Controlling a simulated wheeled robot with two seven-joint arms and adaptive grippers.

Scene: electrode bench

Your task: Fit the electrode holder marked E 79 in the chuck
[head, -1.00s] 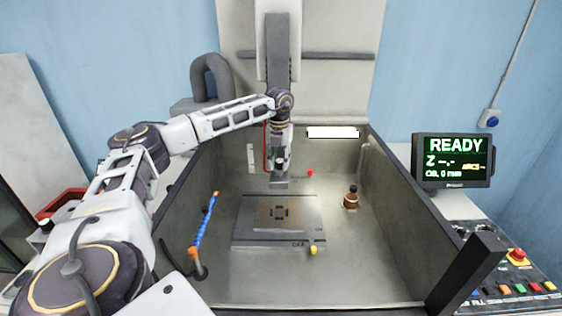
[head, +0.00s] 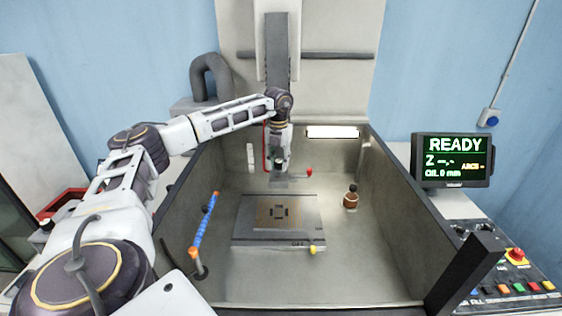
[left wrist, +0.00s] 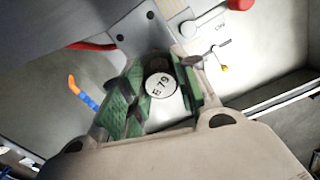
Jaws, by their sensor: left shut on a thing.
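My left gripper (head: 279,168) is beneath the machine's vertical ram (head: 278,60), above the work plate. In the left wrist view my left gripper (left wrist: 160,100) has its green pads shut on the electrode holder (left wrist: 161,86), whose round pale end face reads E 79. The chuck is not clearly seen; my gripper and wrist cover the area under the ram. A lever with a red knob (head: 309,172) sticks out to the right of my gripper. I cannot tell whether the holder touches the chuck. My right gripper is not in view.
The work plate (head: 240,236) carries a workpiece with orange lines (head: 265,217) and a yellow knob (head: 313,249). Tank walls (head: 400,220) enclose the space. The display (head: 453,160) reads READY.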

